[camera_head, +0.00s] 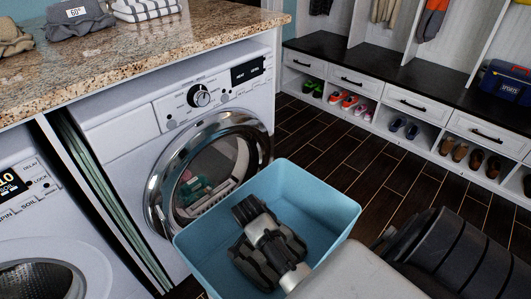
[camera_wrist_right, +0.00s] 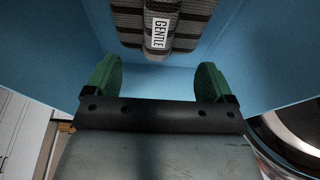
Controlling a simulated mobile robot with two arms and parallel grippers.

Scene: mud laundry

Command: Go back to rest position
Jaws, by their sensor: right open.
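My right gripper (camera_head: 270,250) reaches down into a light blue bin (camera_head: 325,205) in the head view. In the right wrist view its green fingers (camera_wrist_right: 158,80) are wide apart with nothing between them. A rolled dark striped cloth (camera_wrist_right: 158,22) with a "GENTLE" label lies in the bin beyond the fingertips, apart from them. In the head view the gripper and wrist hide part of the bin's inside. My left gripper is in neither view.
A front-loading washer (camera_head: 205,150) stands close behind the bin, with cloth visible behind its round door. A granite counter (camera_head: 130,60) with folded cloths runs above it. A shoe bench (camera_head: 400,95) stands at the back right. Dark floor (camera_head: 330,150) lies between.

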